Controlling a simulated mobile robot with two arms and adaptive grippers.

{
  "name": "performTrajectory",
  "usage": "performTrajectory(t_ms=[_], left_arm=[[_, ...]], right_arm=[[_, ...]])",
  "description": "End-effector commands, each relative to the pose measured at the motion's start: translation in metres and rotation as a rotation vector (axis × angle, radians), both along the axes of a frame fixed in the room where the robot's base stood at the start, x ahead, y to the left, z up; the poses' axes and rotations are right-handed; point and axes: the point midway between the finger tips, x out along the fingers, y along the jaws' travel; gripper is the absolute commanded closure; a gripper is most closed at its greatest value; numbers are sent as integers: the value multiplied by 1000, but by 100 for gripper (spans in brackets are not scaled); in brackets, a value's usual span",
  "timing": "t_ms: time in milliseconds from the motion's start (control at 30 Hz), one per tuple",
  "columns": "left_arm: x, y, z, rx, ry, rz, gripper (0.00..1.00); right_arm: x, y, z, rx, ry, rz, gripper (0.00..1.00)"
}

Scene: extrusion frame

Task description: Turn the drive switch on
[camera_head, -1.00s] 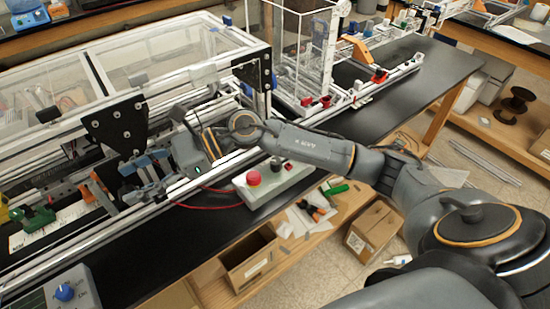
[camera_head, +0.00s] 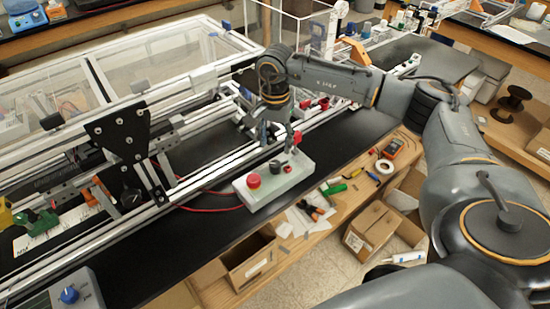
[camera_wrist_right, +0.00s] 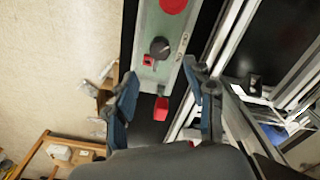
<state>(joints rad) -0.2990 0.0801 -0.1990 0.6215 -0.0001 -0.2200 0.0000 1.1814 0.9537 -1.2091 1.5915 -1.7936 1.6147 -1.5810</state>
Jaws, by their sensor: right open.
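A pale control box (camera_head: 300,178) lies on the black bench top. It carries a red mushroom button (camera_head: 253,180), a black knob (camera_head: 275,165) and a small red part (camera_head: 287,168). In the right wrist view the box (camera_wrist_right: 177,22) shows the black knob (camera_wrist_right: 160,48) with a small red switch (camera_wrist_right: 148,61) beside it. I cannot tell which control is the drive switch. My right gripper (camera_head: 277,139) points down above the box's far end, open and empty. In the wrist view its fingers (camera_wrist_right: 164,96) are spread, with the knob beyond them. My left gripper is not in view.
The aluminium extrusion frame (camera_head: 180,185) runs along the left of the box. A red block (camera_wrist_right: 161,108) shows between the fingers in the wrist view. A box with a blue knob (camera_head: 69,295) is at the lower left. Bare bench (camera_head: 200,240) lies in front.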

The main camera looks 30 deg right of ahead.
Motion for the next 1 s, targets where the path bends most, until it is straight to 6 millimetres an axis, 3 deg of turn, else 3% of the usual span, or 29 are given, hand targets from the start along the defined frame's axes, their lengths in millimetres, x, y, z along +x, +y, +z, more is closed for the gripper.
performTrajectory(t_ms=[200, 400, 833, 1000], left_arm=[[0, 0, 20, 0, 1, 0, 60], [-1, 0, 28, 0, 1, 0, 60], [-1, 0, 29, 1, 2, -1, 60], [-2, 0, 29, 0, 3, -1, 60]], right_arm=[[-1, 1, -44, 2, 5, -2, 46], [0, 1, -72, 2, 3, -1, 46], [0, 1, -84, 3, -1, -1, 46], [0, 1, -83, 3, -1, -1, 81]])
